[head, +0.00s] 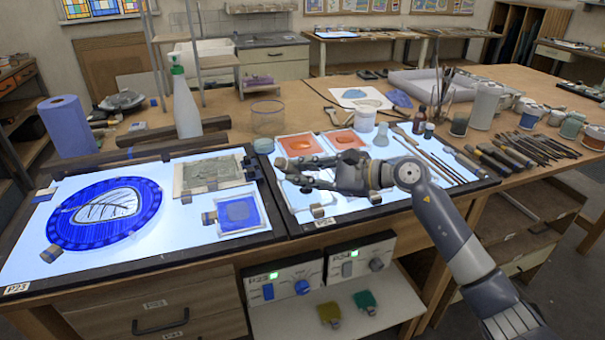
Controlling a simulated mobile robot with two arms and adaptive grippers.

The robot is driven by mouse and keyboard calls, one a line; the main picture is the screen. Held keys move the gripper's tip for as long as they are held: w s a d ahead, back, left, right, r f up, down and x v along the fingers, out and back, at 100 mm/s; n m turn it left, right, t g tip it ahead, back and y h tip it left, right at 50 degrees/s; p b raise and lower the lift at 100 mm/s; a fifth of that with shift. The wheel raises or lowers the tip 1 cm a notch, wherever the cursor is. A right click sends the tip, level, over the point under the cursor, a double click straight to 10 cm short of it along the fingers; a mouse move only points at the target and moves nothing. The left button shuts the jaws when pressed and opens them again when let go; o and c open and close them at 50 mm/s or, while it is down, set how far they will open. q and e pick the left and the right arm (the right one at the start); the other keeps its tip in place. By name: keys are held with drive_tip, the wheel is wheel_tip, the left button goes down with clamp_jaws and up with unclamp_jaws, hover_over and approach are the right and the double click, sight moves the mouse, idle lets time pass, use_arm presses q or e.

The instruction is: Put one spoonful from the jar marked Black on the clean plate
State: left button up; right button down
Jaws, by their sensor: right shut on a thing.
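My right gripper (290,172) reaches in from the right over the right-hand light panel (385,207). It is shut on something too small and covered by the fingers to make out. Two glass plates with orange paint, one left (299,145) and one right (347,140), lie behind the gripper. I cannot make out a clean plate; the hand covers part of the panel. My left gripper is not in view.
A blue-painted plate (240,213) and a round blue glass piece (105,213) lie on the left light panel (180,238). A spray bottle (185,100) and paper roll (66,127) stand behind. Brushes (510,150) and long tools crowd the right side.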

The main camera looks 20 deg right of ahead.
idle(0.3)
drive_tip(key=shift+r+p, duration=0.45)
drive_tip(key=shift+r, duration=0.6)
drive_tip(key=shift+r, duration=0.1)
drive_tip(key=shift+r+p, duration=0.8)
drive_tip(key=shift+r, duration=1.15)
